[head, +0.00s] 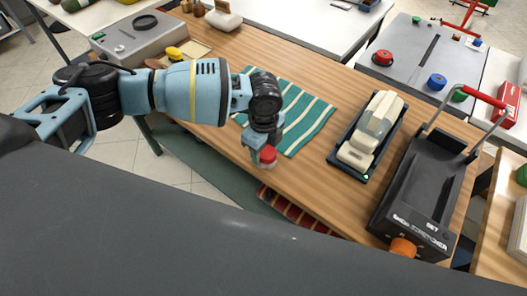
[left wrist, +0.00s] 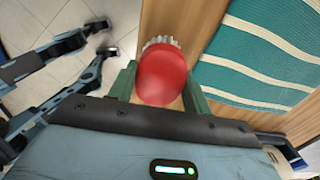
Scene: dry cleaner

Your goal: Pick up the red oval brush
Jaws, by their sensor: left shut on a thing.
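The red oval brush (left wrist: 162,76) has a smooth red back and a pale bristle edge in the left wrist view. My left gripper (left wrist: 160,84) is shut on it, with one green finger on each side. In the head view the brush (head: 267,155) shows as a small red shape at the end of my left gripper (head: 264,151), close to the front edge of the wooden table. I cannot tell how far above the table it is.
A green striped cloth (head: 300,118) lies on the wooden table (head: 335,75) beside the gripper. A black tray with a cream device (head: 370,128) and a black stretcher machine (head: 420,190) stand to the right. A grey device (head: 138,36) is at the far left.

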